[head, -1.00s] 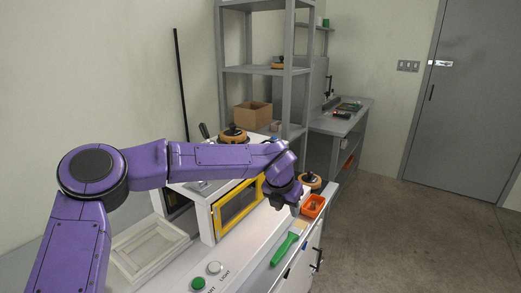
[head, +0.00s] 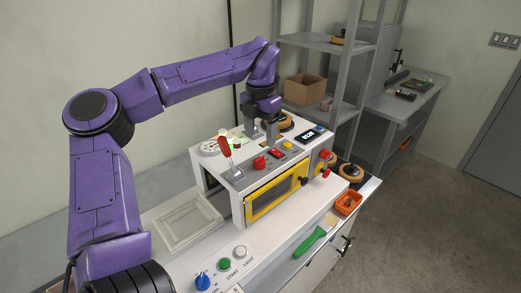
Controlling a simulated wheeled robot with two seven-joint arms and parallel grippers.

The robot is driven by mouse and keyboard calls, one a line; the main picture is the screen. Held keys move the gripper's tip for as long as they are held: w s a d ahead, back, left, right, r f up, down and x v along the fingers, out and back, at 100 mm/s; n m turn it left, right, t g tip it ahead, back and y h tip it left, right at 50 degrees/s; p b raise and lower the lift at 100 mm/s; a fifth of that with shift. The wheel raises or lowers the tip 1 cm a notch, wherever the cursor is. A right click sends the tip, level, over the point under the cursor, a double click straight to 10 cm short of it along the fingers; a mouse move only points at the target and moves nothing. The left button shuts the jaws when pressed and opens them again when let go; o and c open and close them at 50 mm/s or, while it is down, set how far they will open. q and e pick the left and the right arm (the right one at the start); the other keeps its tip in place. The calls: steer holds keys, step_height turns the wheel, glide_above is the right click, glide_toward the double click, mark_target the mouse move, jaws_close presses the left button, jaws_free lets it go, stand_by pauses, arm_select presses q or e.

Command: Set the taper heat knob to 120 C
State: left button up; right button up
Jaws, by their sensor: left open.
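The white box-former machine (head: 222,190) stands on the bench, with controls on its top. A red knob (head: 260,162) sits near its front top edge, beside a small red switch (head: 275,153) and a yellow button (head: 288,145). A blue knob (head: 203,282) is on the lower front panel. I cannot tell from labels which knob is the taper heat knob, nor read a set value. My left gripper (head: 262,138) points down over the machine top, open and empty, just behind the red knob and switch. My right gripper is not in view.
A dark display (head: 313,133) is at the right of the machine top. A red-handled lever (head: 225,148) and a round dial (head: 210,147) stand at its left. Shelving (head: 320,42) rises behind.

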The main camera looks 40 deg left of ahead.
mark_target(260, 157)
arm_select(q)
steer(key=f, duration=0.4)
steer(key=f+p, duration=0.1)
steer(key=f, duration=0.3)
steer(key=shift+s+a, duration=0.15)
steer(key=shift+s, duration=0.05)
steer(key=shift+w+f, duration=0.1)
steer(key=shift+f, duration=0.15)
steer(key=c, duration=1.1)
